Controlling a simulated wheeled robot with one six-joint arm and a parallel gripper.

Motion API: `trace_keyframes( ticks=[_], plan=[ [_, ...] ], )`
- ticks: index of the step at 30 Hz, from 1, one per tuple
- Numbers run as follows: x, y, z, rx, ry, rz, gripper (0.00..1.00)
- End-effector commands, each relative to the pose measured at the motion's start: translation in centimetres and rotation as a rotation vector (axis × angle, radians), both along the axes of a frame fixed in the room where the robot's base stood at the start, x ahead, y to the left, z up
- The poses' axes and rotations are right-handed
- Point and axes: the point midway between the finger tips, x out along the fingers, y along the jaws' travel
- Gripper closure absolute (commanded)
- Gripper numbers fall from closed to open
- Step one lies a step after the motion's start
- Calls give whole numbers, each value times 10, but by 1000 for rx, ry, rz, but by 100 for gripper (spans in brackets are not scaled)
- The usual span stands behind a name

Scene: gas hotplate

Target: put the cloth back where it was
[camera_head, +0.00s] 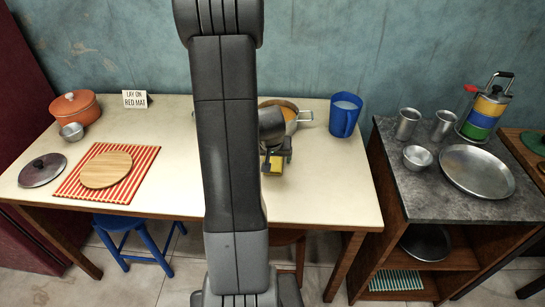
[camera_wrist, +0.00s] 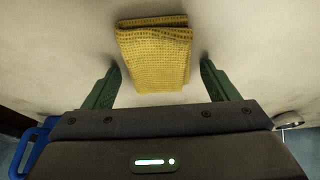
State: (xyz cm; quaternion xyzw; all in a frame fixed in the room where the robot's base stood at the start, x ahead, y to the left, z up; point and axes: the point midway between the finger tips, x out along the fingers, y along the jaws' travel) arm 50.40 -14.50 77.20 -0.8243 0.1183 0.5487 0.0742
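The yellow waffle-weave cloth (camera_head: 272,166) is folded into a pad on the cream table, right of my arm. In the wrist view the cloth (camera_wrist: 155,55) lies between and slightly beyond my gripper's two green fingers. My gripper (camera_wrist: 160,66) is open, with a gap between each finger and the cloth. In the head view my gripper (camera_head: 278,152) is partly hidden by my own wrist, just above the cloth. I cannot tell its exact height.
A pan with orange contents (camera_head: 288,112) stands behind my gripper; the hotplate is mostly hidden by my arm. A blue jug (camera_head: 345,115) stands right. A striped red mat (camera_head: 70,184) bears a round wooden board (camera_head: 106,170). A sign (camera_head: 135,99) reads "LAY ON RED MAT". The front right table is clear.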

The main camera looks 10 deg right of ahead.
Motion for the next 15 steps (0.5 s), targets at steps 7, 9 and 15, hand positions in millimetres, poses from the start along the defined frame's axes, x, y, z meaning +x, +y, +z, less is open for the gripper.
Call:
trace_keyframes(
  ticks=[7,9,15],
  plan=[
    [0,0,2,0,0,0,20],
    [0,0,5,0,0,0,20],
    [-10,3,32,0,-4,-1,20]
  ],
)
